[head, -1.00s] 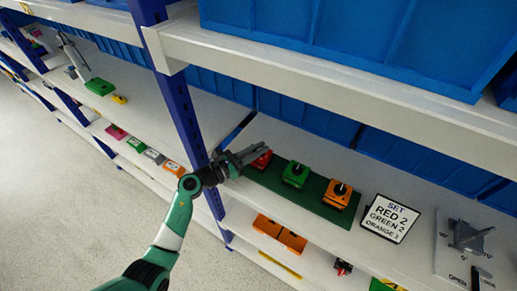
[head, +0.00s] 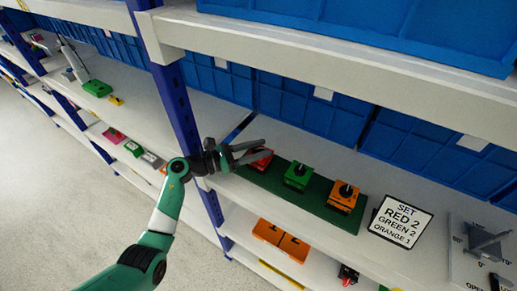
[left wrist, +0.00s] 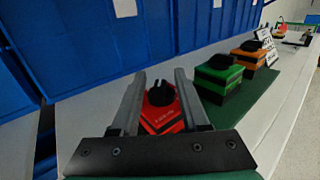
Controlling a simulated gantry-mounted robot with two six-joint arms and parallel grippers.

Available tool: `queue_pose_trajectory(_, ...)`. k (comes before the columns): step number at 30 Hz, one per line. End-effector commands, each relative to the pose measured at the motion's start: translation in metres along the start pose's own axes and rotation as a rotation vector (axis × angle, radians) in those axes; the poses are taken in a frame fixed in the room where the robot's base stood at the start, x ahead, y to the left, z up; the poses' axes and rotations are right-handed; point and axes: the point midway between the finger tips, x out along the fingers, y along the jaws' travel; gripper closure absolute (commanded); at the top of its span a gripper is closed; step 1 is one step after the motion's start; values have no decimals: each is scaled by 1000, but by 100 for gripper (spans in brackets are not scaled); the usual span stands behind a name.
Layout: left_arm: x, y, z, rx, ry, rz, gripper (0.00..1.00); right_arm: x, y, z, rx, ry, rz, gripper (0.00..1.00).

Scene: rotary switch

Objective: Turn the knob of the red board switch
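The red switch (left wrist: 161,112) is a red box with a black knob (left wrist: 160,93) on top; in the head view the red switch (head: 261,160) is partly hidden by my left gripper (head: 266,149). In the left wrist view my left gripper (left wrist: 160,75) is open, with one finger on each side of the red switch's knob. The fingers appear apart from the knob. The red, green (head: 297,176) and orange (head: 343,197) switches stand in a row on a dark green board (head: 320,206). My right gripper is not in view.
A sign (head: 401,221) reading SET RED 2, GREEN 2, ORANGE 1 stands right of the board. A grey lever device (head: 484,243) is further right. A blue post (head: 180,115) rises left of the gripper. Blue bins (head: 290,100) line the back, and a shelf (head: 330,60) overhangs.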

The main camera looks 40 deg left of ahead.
Motion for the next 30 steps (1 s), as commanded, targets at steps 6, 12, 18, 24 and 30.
queue_pose_trajectory(6, 0, 0, 0, 0, -1, 0, 55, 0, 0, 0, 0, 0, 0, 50)
queue_pose_trajectory(12, 0, 0, 17, 4, -2, 0, 55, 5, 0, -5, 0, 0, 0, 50)
queue_pose_trajectory(18, -10, -16, 60, 5, -2, 1, 55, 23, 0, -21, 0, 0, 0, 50)
queue_pose_trajectory(24, -32, -49, 100, 3, -1, 0, 55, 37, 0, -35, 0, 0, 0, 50)
queue_pose_trajectory(30, -58, -89, 118, 0, 0, 1, 55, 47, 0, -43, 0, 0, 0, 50)
